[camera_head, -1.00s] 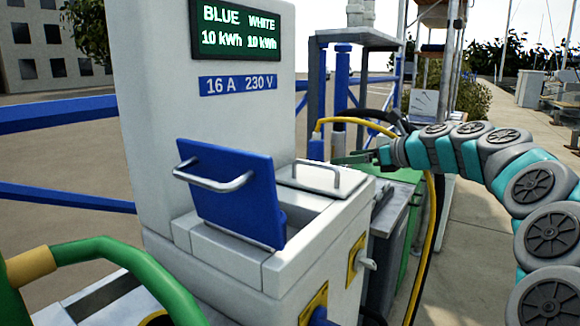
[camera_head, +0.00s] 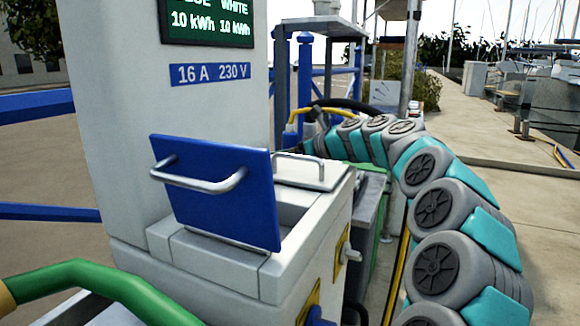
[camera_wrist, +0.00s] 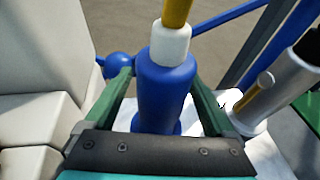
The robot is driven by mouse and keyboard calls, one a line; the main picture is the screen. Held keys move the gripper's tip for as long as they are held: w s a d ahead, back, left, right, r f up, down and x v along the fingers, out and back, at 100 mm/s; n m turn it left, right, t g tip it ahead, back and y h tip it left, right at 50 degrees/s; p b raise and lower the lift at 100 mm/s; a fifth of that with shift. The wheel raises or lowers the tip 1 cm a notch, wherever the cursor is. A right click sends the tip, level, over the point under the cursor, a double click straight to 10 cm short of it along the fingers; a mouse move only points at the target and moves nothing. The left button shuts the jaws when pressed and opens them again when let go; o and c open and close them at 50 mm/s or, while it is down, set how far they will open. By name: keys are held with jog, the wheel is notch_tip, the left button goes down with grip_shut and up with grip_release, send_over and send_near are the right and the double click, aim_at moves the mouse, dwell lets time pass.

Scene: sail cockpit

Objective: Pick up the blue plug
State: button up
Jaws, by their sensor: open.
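The blue plug (camera_wrist: 165,92) stands upright in the wrist view, with a white collar and a yellow cable leaving its top. My gripper (camera_wrist: 160,78) is open, with one green finger on each side of the plug. I cannot tell whether either finger touches it. The plug's lower end is partly hidden by the gripper's dark palm edge.
A grey-white pedestal (camera_head: 150,110) with a raised blue flap (camera_head: 220,195) and a metal-handled lid (camera_head: 305,172) stands left of the arm. In the wrist view, a silver cylinder (camera_wrist: 275,95) stands close right of the plug, and a pale block (camera_wrist: 40,60) is at left. Pavement at right is open.

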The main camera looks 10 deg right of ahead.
jog(key=shift+w+a+f, duration=0.1)
jog(key=shift+w+a, duration=0.05)
grip_shut()
dwell(0.6)
